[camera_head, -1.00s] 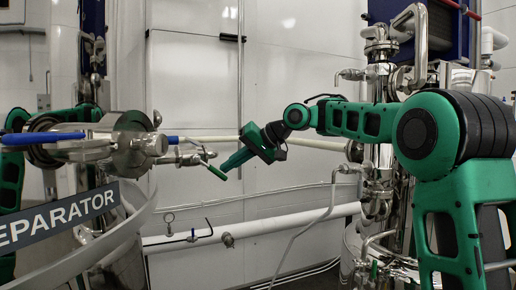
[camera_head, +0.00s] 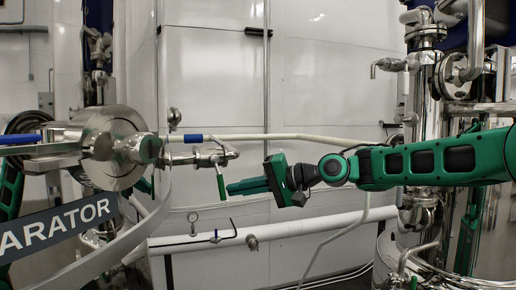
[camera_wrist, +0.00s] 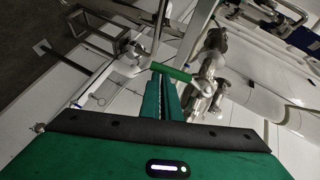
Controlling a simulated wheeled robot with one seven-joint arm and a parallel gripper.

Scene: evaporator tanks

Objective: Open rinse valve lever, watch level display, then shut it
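The rinse valve lever, a short green handle (camera_head: 220,183), hangs down from a small metal valve on the pipe left of centre in the head view. In the wrist view the green handle (camera_wrist: 172,72) lies crosswise just beyond my fingertips. My gripper (camera_head: 229,188) points left, its tips close to the right side of the handle. In the wrist view my gripper (camera_wrist: 162,84) shows two green fingers with a narrow gap between them and nothing held. Whether a tip touches the handle cannot be told. I cannot make out a level display in either view.
A steel tank end (camera_head: 112,147) and a curved rail with a sign (camera_head: 55,228) stand at the left. A blue-handled pipe fitting (camera_head: 193,138) is above the valve. A white pipe (camera_head: 300,226) runs below. Steel columns (camera_head: 428,100) stand at the right.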

